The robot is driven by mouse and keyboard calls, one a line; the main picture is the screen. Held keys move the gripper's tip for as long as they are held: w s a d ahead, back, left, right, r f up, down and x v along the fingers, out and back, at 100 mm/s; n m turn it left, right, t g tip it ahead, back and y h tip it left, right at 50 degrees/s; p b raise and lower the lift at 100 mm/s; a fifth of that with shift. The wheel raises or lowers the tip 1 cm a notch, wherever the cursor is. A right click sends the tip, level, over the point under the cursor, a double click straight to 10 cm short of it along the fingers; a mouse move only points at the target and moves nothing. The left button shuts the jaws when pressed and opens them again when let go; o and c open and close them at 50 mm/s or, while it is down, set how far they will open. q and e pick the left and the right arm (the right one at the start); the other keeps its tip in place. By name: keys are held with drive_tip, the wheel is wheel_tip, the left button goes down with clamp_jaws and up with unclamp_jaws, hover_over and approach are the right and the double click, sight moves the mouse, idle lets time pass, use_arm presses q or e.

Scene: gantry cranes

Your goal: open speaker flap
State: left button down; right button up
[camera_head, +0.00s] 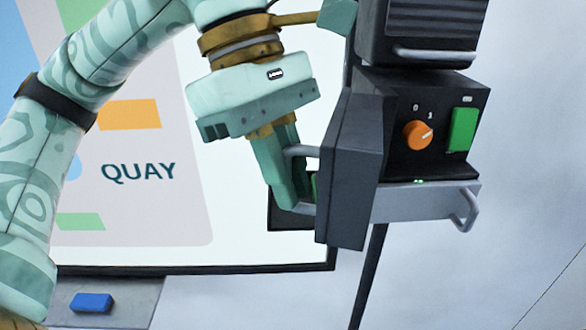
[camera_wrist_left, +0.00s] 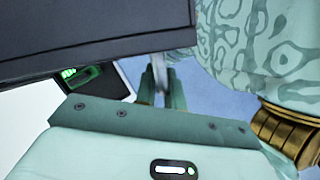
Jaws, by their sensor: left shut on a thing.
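The speaker flap is a dark grey panel (camera_head: 352,165) at the left of a black box (camera_head: 460,90), angled away from the box front. The front shows uncovered, with an orange knob (camera_head: 417,135) marked 0 and 1 and a green block (camera_head: 463,130). My left gripper (camera_head: 290,198) is shut on the pale bar handle (camera_head: 300,151) on the flap's left side. In the left wrist view, the gripper fingers (camera_wrist_left: 161,90) close around the bar (camera_wrist_left: 158,66) under the dark panel (camera_wrist_left: 90,35). My right gripper is out of view.
Above the box is another dark unit (camera_head: 420,25) with a pale bar handle. Below it is a grey ledge (camera_head: 415,205) with a handle at its right. A screen reading QUAY (camera_head: 140,172) stands behind my left arm, with a blue block (camera_head: 92,303) below it.

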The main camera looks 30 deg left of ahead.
use_arm(q)
drive_tip(key=shift+w+a, duration=0.1)
drive_tip(key=shift+a, duration=0.35)
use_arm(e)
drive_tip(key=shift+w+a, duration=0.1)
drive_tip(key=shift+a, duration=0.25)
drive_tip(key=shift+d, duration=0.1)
use_arm(q)
drive_tip(key=c, duration=1.8)
unclamp_jaws()
